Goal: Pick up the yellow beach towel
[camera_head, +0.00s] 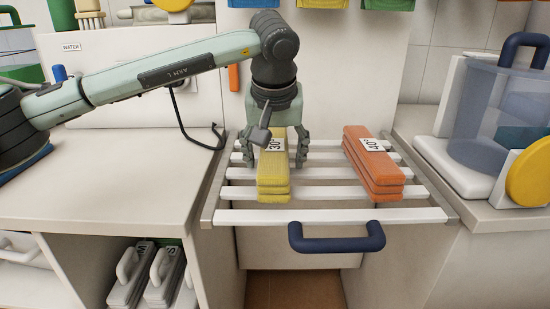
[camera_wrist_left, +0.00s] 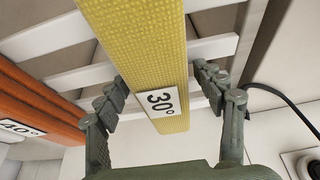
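The yellow beach towel (camera_head: 273,172) lies folded on a slatted pull-out rack (camera_head: 332,216), with a white tag reading 30°. It also shows in the left wrist view (camera_wrist_left: 145,45), running between the fingers. My left gripper (camera_head: 277,150) is above the towel's far end, pointing down, with one finger on each side of it. In the left wrist view the fingers (camera_wrist_left: 165,105) are spread, with a gap visible on both sides of the towel. My right gripper is in neither view.
An orange folded towel (camera_head: 372,165) tagged 40° lies on the same rack, to the right. A dark blue handle (camera_head: 337,238) is at the rack's front. A clear container (camera_head: 495,110) stands on the right counter. The left counter (camera_head: 120,180) is mostly clear.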

